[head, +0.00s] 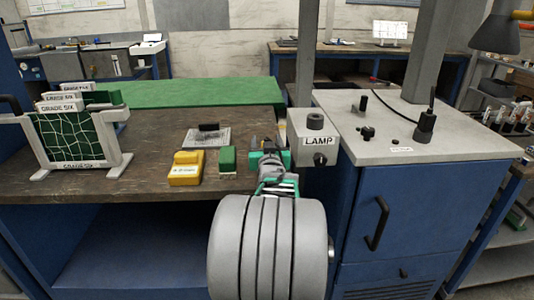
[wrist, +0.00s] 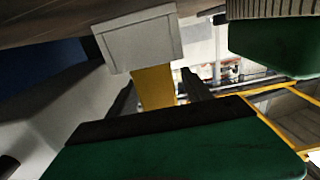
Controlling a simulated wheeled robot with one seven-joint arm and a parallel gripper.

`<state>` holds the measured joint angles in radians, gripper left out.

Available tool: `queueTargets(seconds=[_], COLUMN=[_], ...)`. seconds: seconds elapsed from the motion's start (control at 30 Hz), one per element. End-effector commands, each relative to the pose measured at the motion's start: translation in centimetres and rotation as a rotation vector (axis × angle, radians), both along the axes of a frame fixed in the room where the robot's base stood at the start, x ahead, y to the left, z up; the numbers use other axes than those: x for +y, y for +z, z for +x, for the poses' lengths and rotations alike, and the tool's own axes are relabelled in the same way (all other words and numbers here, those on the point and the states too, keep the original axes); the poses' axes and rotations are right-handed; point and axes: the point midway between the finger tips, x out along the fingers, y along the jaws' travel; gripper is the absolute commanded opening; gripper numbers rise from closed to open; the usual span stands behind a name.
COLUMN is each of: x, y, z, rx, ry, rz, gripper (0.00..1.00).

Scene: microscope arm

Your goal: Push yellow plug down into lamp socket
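The yellow plug (wrist: 153,88) shows in the wrist view. It lies against a pale grey block (wrist: 138,42), which looks like the socket; how deep it sits I cannot tell. The wrist view appears turned upside down. My gripper (wrist: 160,78) has its two dark fingers on either side of the plug, with a narrow gap visible at the right finger. In the head view my gripper (head: 268,145) is above the bench, left of the grey LAMP box (head: 318,142). My arm and hand hide the plug and grey block there.
A yellow block (head: 187,168) and a green block (head: 227,160) stand left of my gripper; the green one also shows in the wrist view (wrist: 280,48). A rack of GRADE SIX panels (head: 75,135) stands farther left. A blue cabinet (head: 400,210) stands close on the right.

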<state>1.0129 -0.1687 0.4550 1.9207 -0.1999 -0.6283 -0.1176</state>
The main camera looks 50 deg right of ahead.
Motion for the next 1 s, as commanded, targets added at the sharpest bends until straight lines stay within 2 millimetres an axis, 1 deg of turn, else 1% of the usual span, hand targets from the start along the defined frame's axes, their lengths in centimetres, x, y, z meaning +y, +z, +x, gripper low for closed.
queueTargets(seconds=[0.03, 0.07, 0.7, 1.0], x=[0.01, 0.02, 0.06, 0.05], y=[-0.02, -0.02, -0.06, 0.00], z=[-0.01, -0.01, -0.01, 0.00], rx=[0.000, 0.000, 0.001, 0.000], ry=[0.000, 0.000, 0.001, 0.001], rz=[0.000, 0.000, 0.001, 0.000], gripper=[0.55, 0.52, 0.00, 0.00])
